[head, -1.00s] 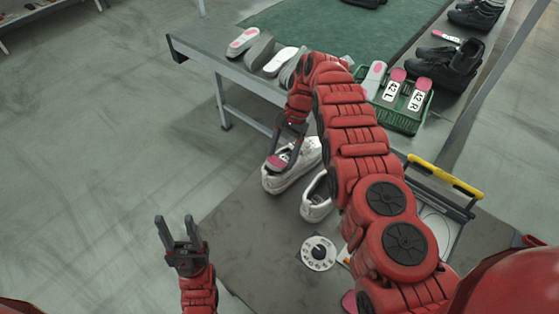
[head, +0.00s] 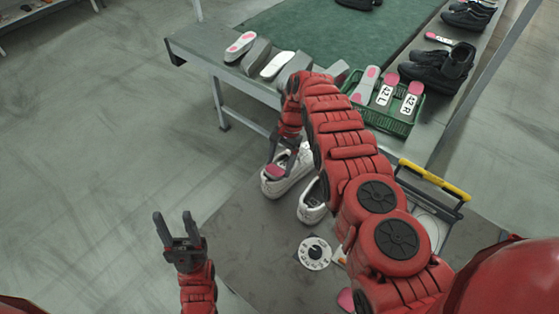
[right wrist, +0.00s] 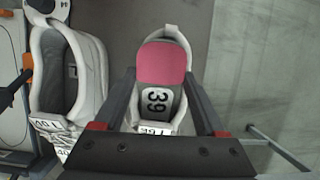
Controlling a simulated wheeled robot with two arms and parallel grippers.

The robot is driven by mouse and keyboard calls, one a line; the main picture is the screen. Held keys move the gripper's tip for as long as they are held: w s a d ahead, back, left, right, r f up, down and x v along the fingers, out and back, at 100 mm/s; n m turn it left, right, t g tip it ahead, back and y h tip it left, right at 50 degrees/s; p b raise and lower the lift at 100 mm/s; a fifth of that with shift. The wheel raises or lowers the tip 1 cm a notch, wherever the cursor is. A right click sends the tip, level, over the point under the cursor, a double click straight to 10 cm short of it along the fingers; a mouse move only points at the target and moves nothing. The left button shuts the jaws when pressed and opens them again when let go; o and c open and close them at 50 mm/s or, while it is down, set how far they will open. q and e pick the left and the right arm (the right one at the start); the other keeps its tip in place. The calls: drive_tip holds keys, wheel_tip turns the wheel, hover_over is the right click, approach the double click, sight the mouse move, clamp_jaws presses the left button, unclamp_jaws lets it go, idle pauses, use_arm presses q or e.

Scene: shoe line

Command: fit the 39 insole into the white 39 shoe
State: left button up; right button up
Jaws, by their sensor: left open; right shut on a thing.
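My right gripper (head: 278,158) is shut on the 39 insole (head: 277,172), grey with a pink end. In the right wrist view the insole (right wrist: 162,65) shows its "39" label between my fingers (right wrist: 160,108). It lies over the opening of a white shoe (head: 287,183), overlapping it. The shoe's rim (right wrist: 173,30) and a tag (right wrist: 155,128), hard to read, show around the insole. I cannot tell how deep the insole sits. My left gripper (head: 177,230) is open and empty, away to the left.
A second white shoe (head: 312,206) stands beside the first; it also shows in the right wrist view (right wrist: 88,75). A round dial (head: 314,253) lies on the near surface. A green crate (head: 397,122) holds 42 insoles. More insoles lie on the bench (head: 195,52).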

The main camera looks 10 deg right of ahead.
drive_tip(key=o, duration=1.3)
drive_tip(key=shift+r, duration=0.15)
drive_tip(key=shift+r+p, duration=0.5)
drive_tip(key=shift+r, duration=0.1)
drive_tip(key=shift+r+p, duration=0.35)
drive_tip(key=shift+r, duration=0.4)
